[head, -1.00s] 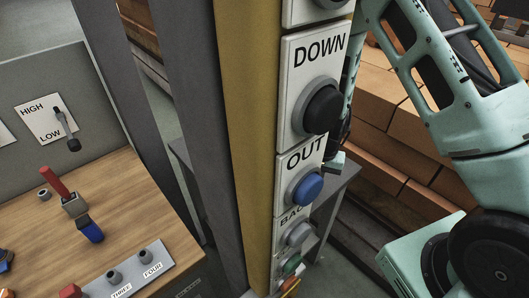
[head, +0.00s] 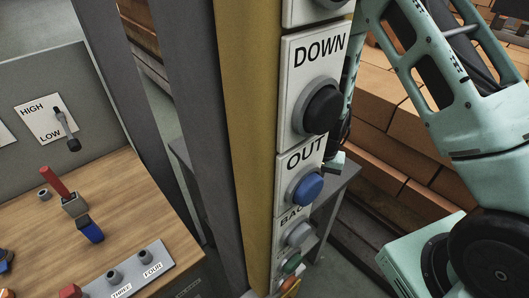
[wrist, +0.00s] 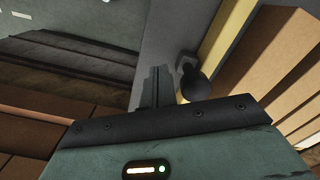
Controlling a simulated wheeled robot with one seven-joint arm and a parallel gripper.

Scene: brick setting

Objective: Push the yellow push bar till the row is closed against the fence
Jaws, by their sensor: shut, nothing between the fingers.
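A yellow upright strip (head: 247,130) runs down the post beside the button panel in the head view. A yellow strip (wrist: 222,38) also shows in the wrist view, next to a dark round knob. I cannot tell whether either is the push bar. Tan bricks (head: 405,108) lie in rows behind my arm at the right; they also show at the right of the wrist view (wrist: 275,50). My gripper (wrist: 157,88) is shut and empty, its fingers left of the knob against a grey surface; contact is unclear. The panel hides most of it in the head view. The fence is not identifiable.
The panel carries a black DOWN button (head: 322,109) and a blue OUT button (head: 306,189), close in front. A wooden console (head: 130,215) with levers stands at the left. A grey table (head: 335,195) is behind the panel.

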